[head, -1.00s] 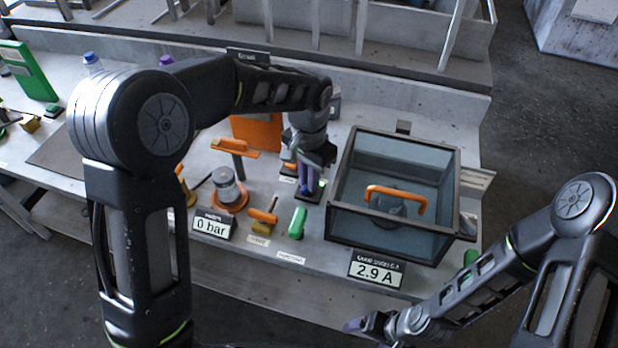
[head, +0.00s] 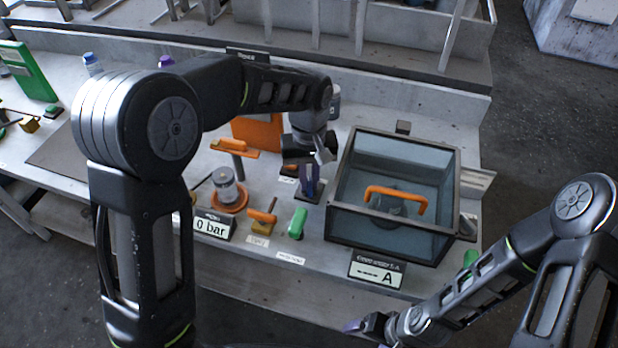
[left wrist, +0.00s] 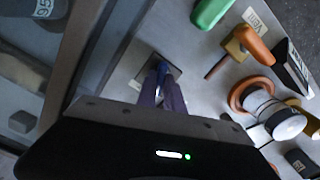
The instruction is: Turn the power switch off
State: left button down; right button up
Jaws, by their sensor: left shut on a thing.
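My left gripper (head: 309,184) reaches down to the bench just left of the glass-walled box. Its purple fingers (left wrist: 161,92) are shut on a small blue part, which I take to be the power switch handle (left wrist: 168,68), above a dark base plate (left wrist: 150,72). The fingers hide most of the handle, so its exact angle is unclear. The ammeter display (head: 376,273) in front of the box shows dashes and "A". My right gripper (head: 362,326) is low at the front, off the bench; its jaw opening is unclear.
The box (head: 393,233) with an orange handle (head: 396,193) inside stands close right of my left gripper. A green handle (head: 298,223), an orange-handled valve (head: 262,217), a round gauge (head: 226,187) and a "0 bar" display (head: 212,226) stand left and in front.

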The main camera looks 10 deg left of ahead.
aim_at(309, 183)
pick_arm(q)
jog(key=shift+n, duration=0.6)
jog(key=c, duration=1.5)
grip_release()
jog(key=shift+o, duration=0.2)
jog(key=shift+r, duration=3.95)
